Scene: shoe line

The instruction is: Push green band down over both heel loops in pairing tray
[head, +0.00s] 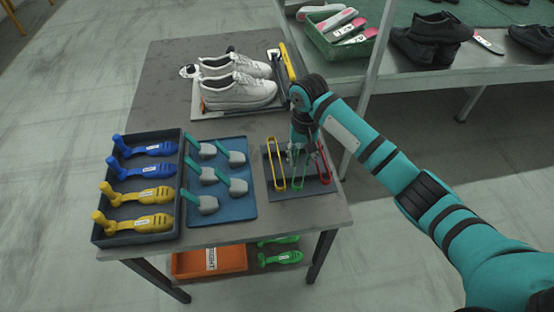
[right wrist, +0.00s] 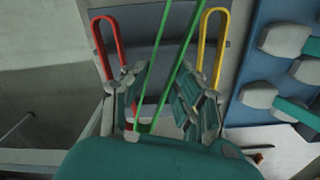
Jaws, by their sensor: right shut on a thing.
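My right gripper (head: 298,155) is low over a small dark band holder (head: 322,187) at the table's front right. It is shut on the green band (right wrist: 170,70), a long narrow loop running between its fingers in the right wrist view. A red band (head: 324,160) and a yellow band (head: 275,164) stand on either side of it. A pair of white shoes (head: 240,92) sits side by side in the pairing tray (head: 206,113) at the back of the table. Their heel loops are too small to make out. My left gripper is not in view.
A blue tray of grey-headed tools (head: 236,212) and a dark tray of blue and yellow shoe forms (head: 122,236) stand to the left. A yellow-handled tool (head: 288,62) lies by the shoes. An orange bin (head: 208,263) is below. The table's back left is clear.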

